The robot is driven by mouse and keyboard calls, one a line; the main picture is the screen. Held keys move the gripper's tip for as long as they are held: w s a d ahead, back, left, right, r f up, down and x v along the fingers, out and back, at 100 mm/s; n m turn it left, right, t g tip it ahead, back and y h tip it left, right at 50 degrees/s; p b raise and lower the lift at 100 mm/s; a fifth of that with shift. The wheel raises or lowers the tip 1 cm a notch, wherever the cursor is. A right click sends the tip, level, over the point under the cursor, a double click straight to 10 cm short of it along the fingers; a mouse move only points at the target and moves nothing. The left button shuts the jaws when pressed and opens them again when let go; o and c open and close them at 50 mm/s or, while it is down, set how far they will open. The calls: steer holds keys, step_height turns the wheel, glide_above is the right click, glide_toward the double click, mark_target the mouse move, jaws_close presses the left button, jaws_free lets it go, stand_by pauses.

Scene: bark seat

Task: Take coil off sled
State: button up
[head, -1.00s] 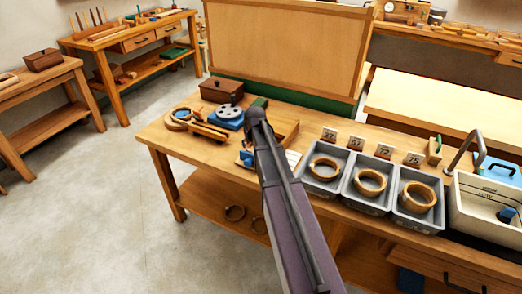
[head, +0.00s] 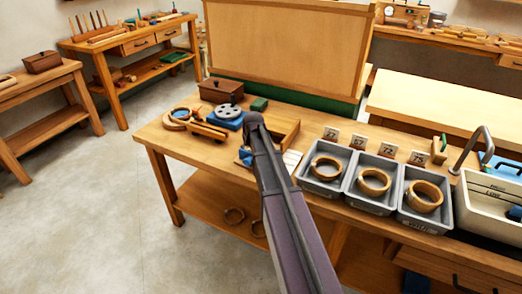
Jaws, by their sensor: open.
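A tan ring with a blue centre (head: 180,113) lies at the left end of the main bench; it may be the coil, but it is too small to tell. A low wooden piece (head: 207,131) lies just in front of it, beside a blue block with a grey disc (head: 229,115). I cannot tell which of these is the sled. Three more tan coils, left (head: 326,168), middle (head: 373,182) and right (head: 424,196), each lie in a grey bin. My arm rises across the middle of the view and hides part of the bench. My gripper does not show.
A shallow wooden tray (head: 289,133) is partly behind my arm. A brown lidded box (head: 221,91) and a green block (head: 259,104) stand at the back. Numbered cards stand behind the bins. A white basin (head: 490,203) is at right. The floor at left is clear.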

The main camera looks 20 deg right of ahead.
stand_by(0.3)
jaws_close()
steer(key=shift+r, duration=0.15)
stand_by(0.3)
step_height(320, 180, up, 10)
steer(key=p, duration=1)
stand_by(0.6)
